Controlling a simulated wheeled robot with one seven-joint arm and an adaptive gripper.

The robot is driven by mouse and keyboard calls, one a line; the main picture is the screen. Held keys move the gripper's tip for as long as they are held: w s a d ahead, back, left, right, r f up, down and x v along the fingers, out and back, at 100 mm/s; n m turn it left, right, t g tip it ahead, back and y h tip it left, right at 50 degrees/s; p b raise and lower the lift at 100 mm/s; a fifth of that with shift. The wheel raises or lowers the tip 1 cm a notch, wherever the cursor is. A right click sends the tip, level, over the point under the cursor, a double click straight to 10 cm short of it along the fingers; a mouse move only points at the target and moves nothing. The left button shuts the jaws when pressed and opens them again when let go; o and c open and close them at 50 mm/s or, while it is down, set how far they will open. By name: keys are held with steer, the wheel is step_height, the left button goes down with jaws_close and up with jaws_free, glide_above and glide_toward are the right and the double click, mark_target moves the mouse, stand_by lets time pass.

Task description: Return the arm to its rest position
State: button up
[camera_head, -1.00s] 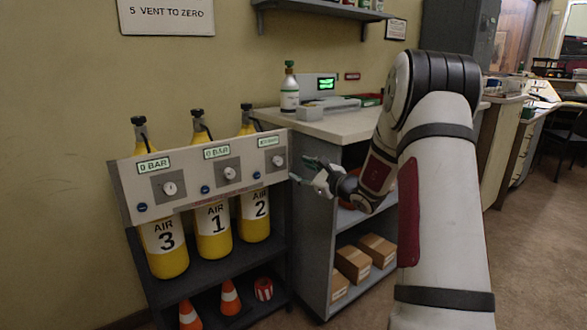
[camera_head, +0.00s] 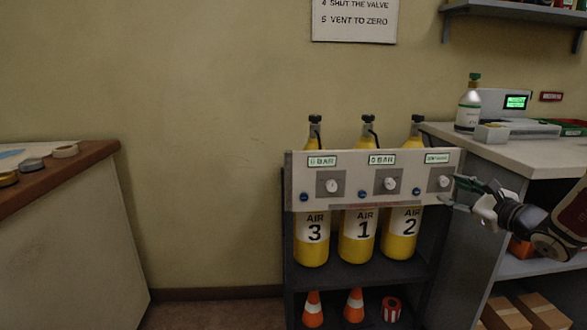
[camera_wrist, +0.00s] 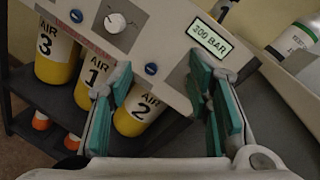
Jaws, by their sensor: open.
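My gripper (camera_head: 466,192) is at the right end of the white gauge panel (camera_head: 347,203), close in front of the right-hand knob (camera_head: 441,184). In the wrist view my gripper (camera_wrist: 165,92) is open, its teal-padded fingers apart with nothing held between them. The right finger hides most of that right-hand knob there. My arm's dark wrist and pale links reach in from the right edge of the head view. The right display (camera_wrist: 211,38) appears to read 300 BAR; the left display (camera_head: 322,161) and middle display (camera_head: 382,160) read 0 BAR.
Yellow cylinders 3 (camera_head: 312,240), 1 (camera_head: 358,238) and 2 (camera_head: 401,237) stand behind the panel. A counter (camera_head: 520,152) with a bottle (camera_head: 469,105) is right. Cones and cardboard boxes sit on low shelves. A wood-topped desk (camera_head: 95,160) is left; clear wall lies between.

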steer(key=s+a+r+n+g+y, duration=0.2)
steer(key=s+a+n, duration=0.1)
steer(key=a, duration=0.4)
steer(key=s+a+r+n+g+y, duration=0.2)
steer(key=s+a+n, duration=0.15)
steer(key=a, duration=0.45)
steer(key=s+a+r+n+g+y, duration=0.2)
steer(key=a+n, duration=0.2)
steer(key=a, duration=0.3)
steer(key=s+a+n+g, duration=0.6)
steer(key=s+a, duration=0.4)
steer(key=s, duration=0.3)
steer(key=s+a+f+n+g+h, duration=0.25)
steer(key=s+n+g, duration=0.2)
steer(key=s, duration=0.95)
steer(key=s+d+f+n+h, duration=0.45)
steer(key=s+d+h, duration=0.35)
steer(key=s, duration=0.4)
step_height(320, 180, up, 34)
steer(key=d+n+t+p, duration=0.1)
steer(key=t+p, duration=0.3)
steer(key=p, duration=2.8)
steer(key=shift+s+d, duration=0.35)
steer(key=shift+d, duration=0.25)
steer(key=shift+f, duration=0.1)
